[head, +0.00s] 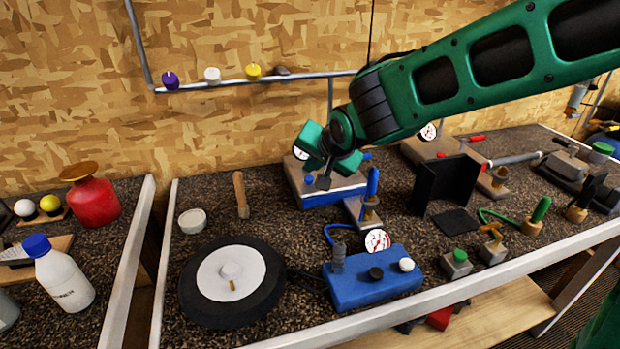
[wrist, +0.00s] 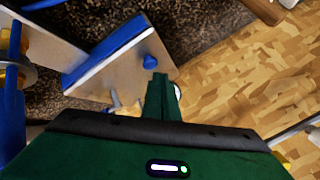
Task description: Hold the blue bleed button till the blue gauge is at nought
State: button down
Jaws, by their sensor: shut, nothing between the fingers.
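The blue button (head: 309,180) sits on the beige top of a blue-sided box (head: 335,199) at the back middle of the bench. The button also shows in the wrist view (wrist: 150,62), just beyond my fingertips. My gripper (head: 323,182) is shut and empty, pointing down over the box close to the right of the button. In the wrist view my fingers (wrist: 160,78) end beside the button; I cannot tell whether they touch it. A round white gauge (head: 300,153) stands at the box's back left, partly hidden by my gripper. Its needle cannot be read.
A blue-handled tool (head: 372,185) stands upright close right of the box. In front are a blue unit (head: 372,284) with its own gauge (head: 377,241) and a black wheel (head: 232,282). A black upright panel (head: 446,184) stands farther right. A wooden handle (head: 240,195) is to the left.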

jog(key=shift+r, duration=0.1)
notch_tip(320, 180, up, 5)
dwell(0.8)
jog(key=shift+s, duration=0.1)
